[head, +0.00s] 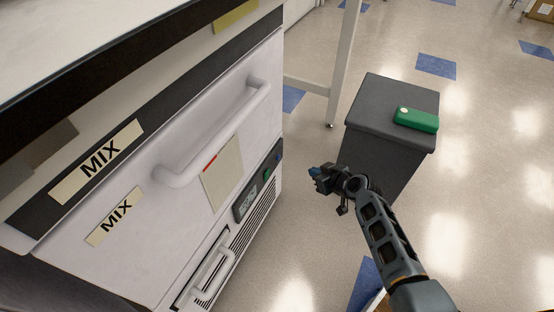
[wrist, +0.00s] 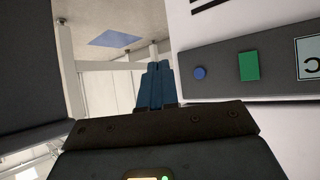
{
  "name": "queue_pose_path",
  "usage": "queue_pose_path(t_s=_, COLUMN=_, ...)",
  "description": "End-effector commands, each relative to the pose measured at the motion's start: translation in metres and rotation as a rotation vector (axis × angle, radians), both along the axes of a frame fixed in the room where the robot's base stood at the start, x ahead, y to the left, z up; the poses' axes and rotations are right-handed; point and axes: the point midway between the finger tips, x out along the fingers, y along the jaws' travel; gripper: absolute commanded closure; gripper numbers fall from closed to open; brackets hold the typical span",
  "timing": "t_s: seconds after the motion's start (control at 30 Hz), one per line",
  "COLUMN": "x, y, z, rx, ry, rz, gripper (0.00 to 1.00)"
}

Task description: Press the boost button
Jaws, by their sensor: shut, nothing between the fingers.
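A dark control panel (head: 247,205) is set in the front of the white machine (head: 110,240), and it also fills the right of the wrist view (wrist: 225,87). It carries a round blue button (wrist: 200,72), a square green button (wrist: 249,66) and a display (wrist: 311,57). No readable label shows which button is boost. My gripper (head: 313,172) is to the right of the panel, apart from it. In the wrist view its blue fingers (wrist: 159,75) are shut together and empty, pointing left of the blue button.
A large handle (head: 215,135) sticks out above the panel, and a smaller handle (head: 208,267) sits below it. A dark grey cabinet (head: 385,95) with a green case (head: 416,120) on top stands close behind my gripper. Open floor lies to the right.

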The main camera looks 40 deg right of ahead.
Motion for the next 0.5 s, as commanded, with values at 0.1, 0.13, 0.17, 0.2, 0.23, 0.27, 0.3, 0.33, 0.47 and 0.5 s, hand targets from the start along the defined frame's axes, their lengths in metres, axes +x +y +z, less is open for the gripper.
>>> queue_pose_path(t_s=0.1, x=0.0, y=0.0, z=0.0, rx=0.0, ry=0.0, rz=0.0, gripper=1.0)
queue_pose_path(t_s=0.13, x=0.0, y=0.0, z=0.0, rx=0.0, ry=0.0, rz=0.0, gripper=1.0)
queue_pose_path(t_s=0.17, x=0.001, y=0.001, z=0.0, rx=0.0, ry=0.0, rz=0.0, gripper=1.0)
queue_pose_path(t_s=0.2, x=0.002, y=0.001, z=0.0, rx=0.0, ry=0.0, rz=0.0, gripper=1.0)
queue_pose_path(t_s=0.23, x=0.003, y=0.002, z=0.001, rx=0.001, ry=0.0, rz=0.001, gripper=1.0)
queue_pose_path(t_s=0.27, x=0.004, y=0.002, z=0.001, rx=0.001, ry=0.001, rz=0.001, gripper=1.0)
queue_pose_path(t_s=0.3, x=0.007, y=0.003, z=0.001, rx=0.002, ry=0.001, rz=0.0, gripper=1.0)
queue_pose_path(t_s=0.33, x=0.009, y=0.004, z=0.001, rx=0.0, ry=0.001, rz=0.0, gripper=1.0)
queue_pose_path(t_s=0.47, x=0.024, y=0.009, z=0.002, rx=0.001, ry=0.0, rz=0.001, gripper=1.0)
queue_pose_path(t_s=0.5, x=0.029, y=0.011, z=0.002, rx=0.0, ry=0.0, rz=0.001, gripper=1.0)
